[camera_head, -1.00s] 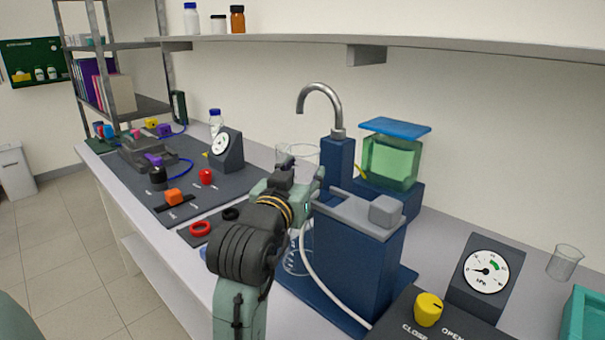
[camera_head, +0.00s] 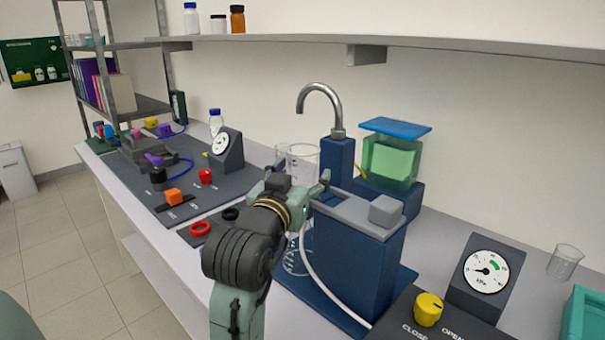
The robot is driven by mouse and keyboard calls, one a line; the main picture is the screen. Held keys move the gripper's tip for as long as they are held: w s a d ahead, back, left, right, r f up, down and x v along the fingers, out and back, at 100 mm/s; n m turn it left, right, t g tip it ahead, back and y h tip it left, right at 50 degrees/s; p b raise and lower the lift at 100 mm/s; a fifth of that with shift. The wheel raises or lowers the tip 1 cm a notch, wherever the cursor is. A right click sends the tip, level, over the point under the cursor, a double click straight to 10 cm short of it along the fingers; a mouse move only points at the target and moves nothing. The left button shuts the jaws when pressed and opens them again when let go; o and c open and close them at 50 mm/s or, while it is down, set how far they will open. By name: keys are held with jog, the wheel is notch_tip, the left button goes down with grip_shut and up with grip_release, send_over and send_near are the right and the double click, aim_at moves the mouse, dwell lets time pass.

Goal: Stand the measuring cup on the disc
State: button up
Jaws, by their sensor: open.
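A clear, marked cup (camera_head: 303,158), which looks like the measuring cup, shows just behind my gripper (camera_head: 303,180). Its lower part is hidden by the gripper. My gripper is open beside the blue rig, with one finger at the right near the cup's side; I cannot tell whether it touches the cup. I cannot make out the disc with certainty. Another clear vessel with markings (camera_head: 297,262) stands low on the blue base, partly hidden by my arm. A small clear beaker (camera_head: 565,262) stands at the far right.
The blue rig (camera_head: 350,262) with a grey top, metal spout (camera_head: 321,92) and white hose stands right of my arm. A green tank (camera_head: 391,162) is behind it. A gauge (camera_head: 487,270) and yellow knob (camera_head: 428,309) are at front right. Dark mats with small parts lie left.

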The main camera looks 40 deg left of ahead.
jog(key=v, duration=1.1)
jog(key=shift+c, duration=0.2)
